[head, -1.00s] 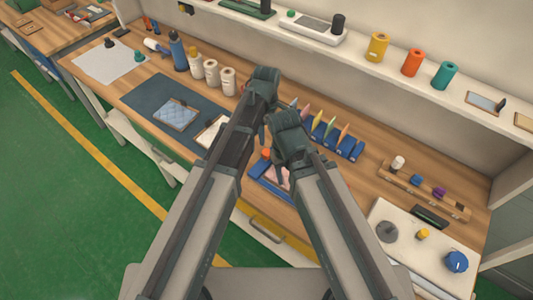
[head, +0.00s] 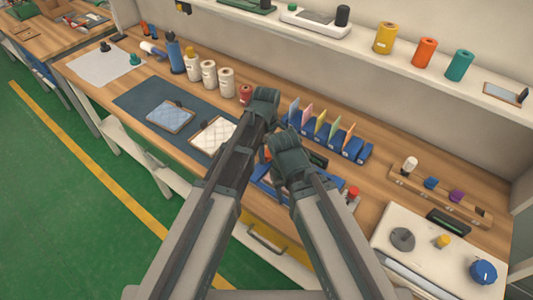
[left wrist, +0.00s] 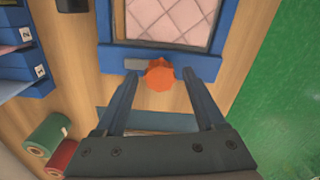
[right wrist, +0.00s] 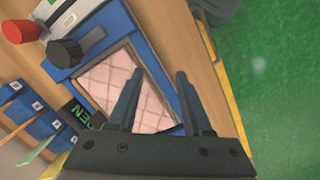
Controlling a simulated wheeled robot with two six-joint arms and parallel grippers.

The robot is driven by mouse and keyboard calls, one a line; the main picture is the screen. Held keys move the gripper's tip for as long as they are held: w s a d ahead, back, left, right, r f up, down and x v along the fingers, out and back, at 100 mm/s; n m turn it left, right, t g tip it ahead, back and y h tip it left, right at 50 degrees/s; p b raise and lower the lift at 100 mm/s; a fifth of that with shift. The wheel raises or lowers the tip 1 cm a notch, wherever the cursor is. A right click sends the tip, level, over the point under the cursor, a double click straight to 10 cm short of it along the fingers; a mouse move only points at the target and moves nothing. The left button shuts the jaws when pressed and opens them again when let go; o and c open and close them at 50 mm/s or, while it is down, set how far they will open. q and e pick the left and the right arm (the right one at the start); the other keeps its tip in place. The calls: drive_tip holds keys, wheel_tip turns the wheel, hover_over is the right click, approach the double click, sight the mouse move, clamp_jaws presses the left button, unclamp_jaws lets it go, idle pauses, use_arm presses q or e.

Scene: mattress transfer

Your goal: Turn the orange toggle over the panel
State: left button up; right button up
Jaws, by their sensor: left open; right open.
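The orange toggle (left wrist: 160,75) is a knobbed piece at the near edge of a blue frame in the left wrist view, with a grey bar (left wrist: 138,64) beside it. A pink quilted panel (left wrist: 173,18) lies inside the blue frame (left wrist: 205,66). My left gripper (left wrist: 159,90) is open, its fingers on either side of the toggle, apart from it. In the right wrist view the pink panel (right wrist: 115,80) shows again, with a black knob (right wrist: 65,52) at the frame's far corner. My right gripper (right wrist: 160,78) is open and empty over the panel. In the head view my arms mostly hide the frame.
Numbered blue holders (head: 330,130) with coloured cards stand behind the frame. A white board (head: 425,255) with knobs lies on the right. A shelf (head: 430,75) runs along the back wall. The floor (head: 60,190) in front is clear.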

use_arm(q)
clamp_jaws()
drive_tip(key=shift+m, duration=0.3)
drive_tip(key=m, duration=0.8)
drive_tip(key=shift+m, duration=0.3)
drive_tip(key=m, duration=0.4)
drive_tip(key=shift+m, duration=2.5)
